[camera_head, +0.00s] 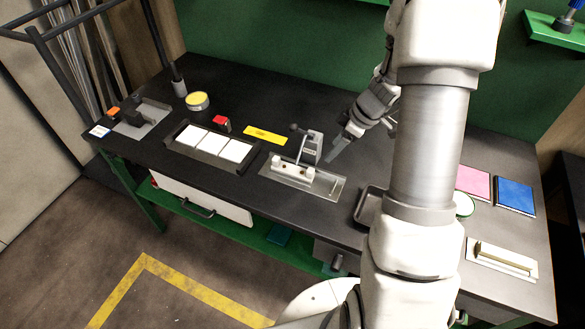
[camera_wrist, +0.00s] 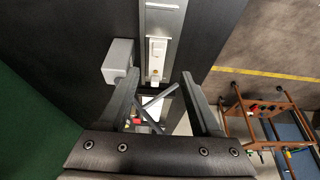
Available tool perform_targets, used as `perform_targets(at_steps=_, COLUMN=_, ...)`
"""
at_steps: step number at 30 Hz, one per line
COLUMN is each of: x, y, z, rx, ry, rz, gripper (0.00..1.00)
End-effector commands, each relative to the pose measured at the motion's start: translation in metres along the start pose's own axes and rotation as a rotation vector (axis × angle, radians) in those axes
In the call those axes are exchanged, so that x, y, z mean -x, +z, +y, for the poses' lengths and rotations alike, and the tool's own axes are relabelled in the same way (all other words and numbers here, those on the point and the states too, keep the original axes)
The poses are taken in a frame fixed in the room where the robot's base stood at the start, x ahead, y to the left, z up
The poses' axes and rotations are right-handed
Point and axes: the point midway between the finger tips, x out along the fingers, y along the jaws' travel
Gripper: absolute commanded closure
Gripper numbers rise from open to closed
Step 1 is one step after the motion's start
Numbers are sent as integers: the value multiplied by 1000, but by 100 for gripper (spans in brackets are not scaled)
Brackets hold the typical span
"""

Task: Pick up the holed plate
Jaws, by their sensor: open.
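A small pale piece with dark round spots (camera_head: 293,169), which looks like the holed plate, lies in a silver fixture (camera_head: 326,186) at the middle of the bench. A grey toggle clamp (camera_head: 311,149) stands behind it. The wrist view shows the pale piece (camera_wrist: 157,54) in the fixture's channel (camera_wrist: 163,18), with a grey block (camera_wrist: 118,60) beside it. My gripper (camera_head: 339,149) is above the bench, just right of the clamp. In the wrist view my gripper (camera_wrist: 160,78) has its fingers wide apart with nothing held between them. The piece is beyond the fingertips, apart from them.
A dark tray (camera_head: 369,206), pink (camera_head: 473,181) and blue (camera_head: 514,195) pads lie right. My arm hides part of the bench.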

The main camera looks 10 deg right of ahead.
Motion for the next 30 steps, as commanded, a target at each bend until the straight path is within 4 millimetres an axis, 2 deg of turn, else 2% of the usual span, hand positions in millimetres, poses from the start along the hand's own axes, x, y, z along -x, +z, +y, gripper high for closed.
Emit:
perform_targets(at_steps=1, x=-11, y=0, z=-1, rx=-2, ry=-5, rz=-3, gripper=35)
perform_targets(at_steps=9, x=-60, y=0, z=-1, rx=-1, ry=-4, rz=-2, gripper=35)
perform_targets(at_steps=13, x=-75, y=0, z=0, rx=-1, ry=-2, rz=-1, gripper=35)
perform_targets(at_steps=22, x=-91, y=-1, z=1, rx=-2, ry=-1, rz=-1, gripper=35)
perform_targets(at_steps=30, x=-124, y=-3, z=4, rx=-1, ry=-2, rz=-1, gripper=35)
